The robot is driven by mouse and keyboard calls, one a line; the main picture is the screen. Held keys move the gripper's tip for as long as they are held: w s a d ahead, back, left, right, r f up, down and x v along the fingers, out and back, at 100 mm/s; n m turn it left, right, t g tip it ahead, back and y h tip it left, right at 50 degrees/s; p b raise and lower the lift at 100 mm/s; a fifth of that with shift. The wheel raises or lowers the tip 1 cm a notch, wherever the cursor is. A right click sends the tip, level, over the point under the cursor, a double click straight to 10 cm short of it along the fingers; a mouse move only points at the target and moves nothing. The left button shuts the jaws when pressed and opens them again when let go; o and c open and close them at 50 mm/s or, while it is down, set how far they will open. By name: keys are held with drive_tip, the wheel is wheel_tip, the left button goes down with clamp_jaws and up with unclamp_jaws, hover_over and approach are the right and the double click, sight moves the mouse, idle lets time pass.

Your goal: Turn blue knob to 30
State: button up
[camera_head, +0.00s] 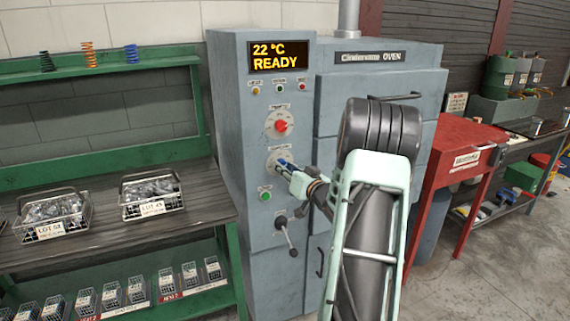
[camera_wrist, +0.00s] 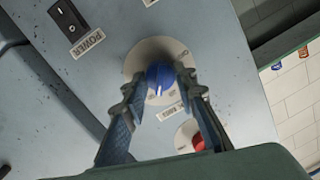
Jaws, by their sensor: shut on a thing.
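The blue knob (camera_wrist: 158,77) sits on a pale round dial (camera_wrist: 139,61) on the grey oven's front panel. In the wrist view a white pointer line shows on the knob; the dial's numbers are too small to read. My gripper (camera_wrist: 157,92) is shut on the blue knob, with one finger on each side. In the head view my gripper (camera_head: 287,170) reaches the panel from the right and partly hides the knob and its dial (camera_head: 280,157). The oven display (camera_head: 279,57) reads "22 °C READY".
A red knob (camera_head: 281,126) is just above, with small buttons higher up. A green button (camera_head: 265,196) and a lever (camera_head: 287,235) are below. The oven door handle (camera_head: 394,97) sticks out at right. A shelf bench with wire baskets (camera_head: 152,208) stands left.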

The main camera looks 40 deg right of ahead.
drive_tip(key=shift+m+p, duration=0.35)
drive_tip(key=shift+m, duration=0.45)
drive_tip(key=o, duration=1.2)
drive_tip(key=shift+c, duration=0.2)
drive_tip(key=s+a, duration=0.1)
drive_tip(key=s, duration=1.1)
drive_tip(key=shift+a+r, duration=0.25)
drive_tip(key=shift+r, duration=0.1)
